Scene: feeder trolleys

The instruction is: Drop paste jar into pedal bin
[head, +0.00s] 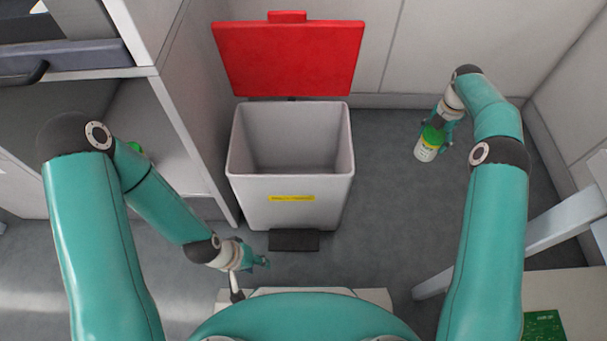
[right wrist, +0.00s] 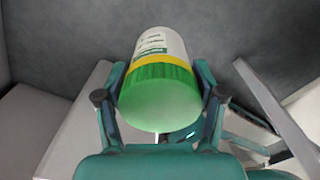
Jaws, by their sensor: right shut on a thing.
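The paste jar (head: 427,152) is white with a green lid and a yellow band. My right gripper (head: 440,128) is shut on it around the lid end and holds it to the right of the bin. In the right wrist view the jar (right wrist: 160,75) sits between the two fingers of the gripper (right wrist: 160,100). The pedal bin (head: 290,205) is a pale grey box with its red lid (head: 288,60) raised, and its inside looks empty. My left gripper (head: 258,263) is low, in front and left of the bin; its finger gap is too small to judge.
A black pedal (head: 294,240) is at the bin's front foot. A cabinet side wall (head: 190,120) stands close left of the bin. Grey floor (head: 385,190) is clear right of the bin. A pale frame bar (head: 560,222) and a green board (head: 543,325) are at the right.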

